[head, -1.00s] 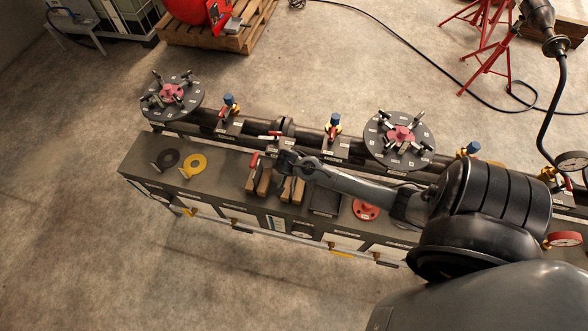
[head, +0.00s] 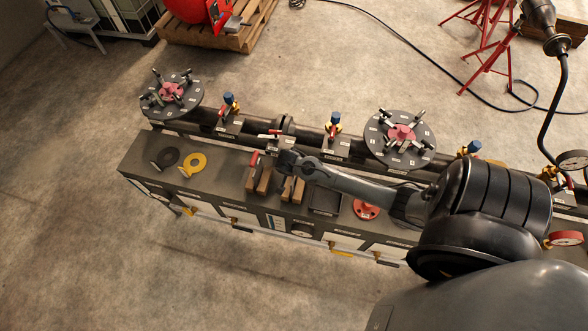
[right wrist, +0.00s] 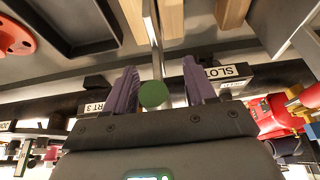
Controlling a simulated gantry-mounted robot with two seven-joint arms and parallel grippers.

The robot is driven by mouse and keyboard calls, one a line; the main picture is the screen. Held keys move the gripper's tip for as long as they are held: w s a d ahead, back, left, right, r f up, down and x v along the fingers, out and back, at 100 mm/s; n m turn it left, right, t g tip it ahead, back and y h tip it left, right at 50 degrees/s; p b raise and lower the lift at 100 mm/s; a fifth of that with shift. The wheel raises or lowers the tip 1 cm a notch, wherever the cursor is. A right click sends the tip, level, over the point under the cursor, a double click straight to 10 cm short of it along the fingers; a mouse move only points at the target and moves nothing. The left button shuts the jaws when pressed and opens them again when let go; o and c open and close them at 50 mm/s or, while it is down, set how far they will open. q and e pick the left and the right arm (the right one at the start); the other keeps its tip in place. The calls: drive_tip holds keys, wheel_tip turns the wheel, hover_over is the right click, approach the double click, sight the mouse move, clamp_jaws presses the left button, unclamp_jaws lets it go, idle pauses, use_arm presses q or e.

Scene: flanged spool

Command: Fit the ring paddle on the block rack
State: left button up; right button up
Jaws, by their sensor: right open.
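The block rack's wooden blocks (head: 264,181) stand on the bench, with more blocks (head: 292,189) beside them; block ends also show at the top of the right wrist view (right wrist: 172,18). My right gripper (head: 284,161) is just behind the blocks. In the right wrist view its purple fingers (right wrist: 159,64) are open. A thin metal strip with a round green end (right wrist: 152,94), which looks like the ring paddle's handle, lies between them and runs up toward the blocks. Its far end is out of view, and I cannot tell whether the fingers touch it. My left gripper is not in view.
A black ring (head: 167,157) and a yellow ring (head: 195,161) lie on the bench at left. A dark tray (head: 325,202) and a red flange (head: 366,210) are right of the blocks. Pipes with valves (head: 333,125) and two round discs (head: 399,139) line the back.

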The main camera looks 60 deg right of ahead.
drive_tip(key=shift+r, duration=0.1)
drive_tip(key=v, duration=0.9)
drive_tip(key=shift+r+p, duration=0.15)
drive_tip(key=shift+p, duration=0.15)
drive_tip(key=shift+a+r, duration=0.3)
drive_tip(key=shift+r, duration=0.35)
drive_tip(key=shift+s+f, duration=0.1)
drive_tip(key=s+a+f+n+y, duration=0.2)
drive_tip(key=s+a+n+y, duration=0.1)
drive_tip(key=s+a, duration=0.9)
drive_tip(key=a+r+n+y, duration=0.1)
drive_tip(key=a+r+n, duration=0.4)
drive_tip(key=a, duration=0.1)
wheel_tip(320, 180, up, 20)
drive_tip(key=w+a+n+t+p, duration=0.1)
drive_tip(key=a+n+t+p, duration=0.1)
drive_tip(key=n+p, duration=0.7)
drive_tip(key=p, duration=0.5)
drive_tip(key=shift+w+a+y, duration=0.2)
drive_tip(key=shift+a+y, duration=0.1)
